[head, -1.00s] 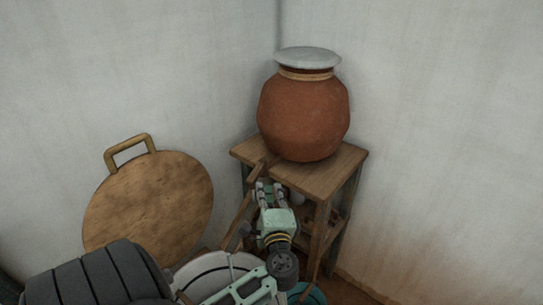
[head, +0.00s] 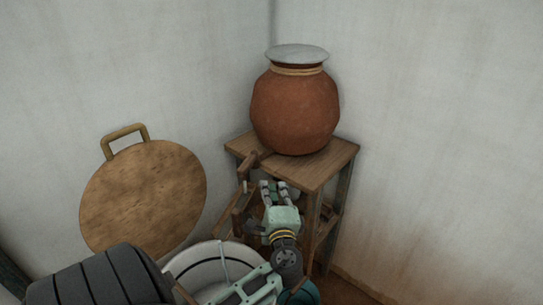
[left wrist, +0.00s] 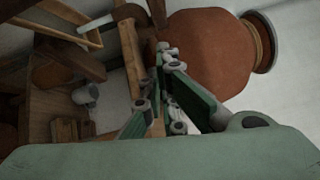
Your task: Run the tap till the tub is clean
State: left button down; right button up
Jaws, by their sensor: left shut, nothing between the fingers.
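A round terracotta pot (head: 294,112) with a pale lid stands on a wooden stand in the corner. A short dark wooden piece (head: 249,163), possibly the tap, juts out below it at the stand's left front edge; I cannot tell whether it is open, and I see no running water. A white tub (head: 212,262) sits low in front, partly hidden by my left arm; its inside is too hidden to judge. My left gripper (head: 273,188) is shut and empty in front of the stand, right of the wooden piece.
The wooden stand (head: 325,165) has slim legs and a lower shelf close to my gripper. A round wooden board with a handle (head: 145,195) leans on the left wall. A teal vessel (head: 305,293) is partly hidden beside the white tub. The floor at right looks clear.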

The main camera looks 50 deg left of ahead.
pick_arm(q)
jog(key=s+d+b, duration=0.2)
jog(key=s+d, duration=0.2)
jog(key=s, duration=0.3)
jog(key=shift+d+f, duration=0.35)
jog(key=shift+f, duration=0.05)
pick_arm(e)
jog(key=shift+a+f, duration=0.25)
jog(key=shift+f, duration=0.35)
jog(key=shift+a+f, duration=0.25)
jog(key=shift+f, duration=0.3)
